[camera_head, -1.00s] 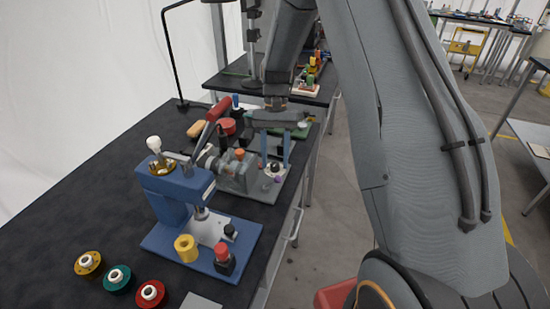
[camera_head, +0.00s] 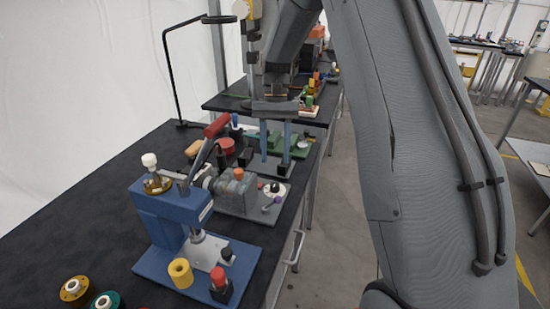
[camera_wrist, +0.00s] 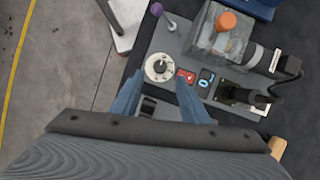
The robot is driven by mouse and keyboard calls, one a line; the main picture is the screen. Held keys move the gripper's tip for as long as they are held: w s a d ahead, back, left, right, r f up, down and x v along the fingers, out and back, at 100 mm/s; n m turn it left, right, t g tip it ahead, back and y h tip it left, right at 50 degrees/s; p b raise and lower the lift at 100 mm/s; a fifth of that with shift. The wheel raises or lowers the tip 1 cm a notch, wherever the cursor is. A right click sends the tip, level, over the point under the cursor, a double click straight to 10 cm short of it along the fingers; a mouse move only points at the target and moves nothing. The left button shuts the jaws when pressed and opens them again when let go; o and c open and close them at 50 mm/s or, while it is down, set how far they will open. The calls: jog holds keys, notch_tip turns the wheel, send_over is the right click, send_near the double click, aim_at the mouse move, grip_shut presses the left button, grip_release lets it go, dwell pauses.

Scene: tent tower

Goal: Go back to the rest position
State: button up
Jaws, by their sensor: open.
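My gripper (camera_head: 275,150) hangs over the right edge of the black workbench in the head view, its two blue fingers pointing down and spread apart with nothing between them. In the wrist view my gripper (camera_wrist: 160,100) shows at the bottom, fingers open, over a grey machine panel. The grey machine (camera_head: 228,188) has an orange cap and a white dial; in the wrist view the white dial (camera_wrist: 162,67) lies just ahead of the fingers. The fingers look clear of the machine, though the exact gap is hard to tell.
A blue press (camera_head: 168,215) with a red-tipped lever nearby stands in front on the bench (camera_head: 95,205). A yellow ring piece (camera_head: 180,273) and a red-topped block (camera_head: 219,284) sit on its base. A black lamp stand (camera_head: 170,75) rises behind. The floor (camera_head: 335,220) at right is clear.

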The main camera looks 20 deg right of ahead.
jog(key=s+a+f+n+t+h, duration=0.1)
jog(key=s+n+t, duration=0.3)
jog(key=s, duration=1.7)
jog(key=shift+f+n+t, duration=0.15)
jog(key=shift+n+t, duration=0.25)
jog(key=shift+t, duration=0.5)
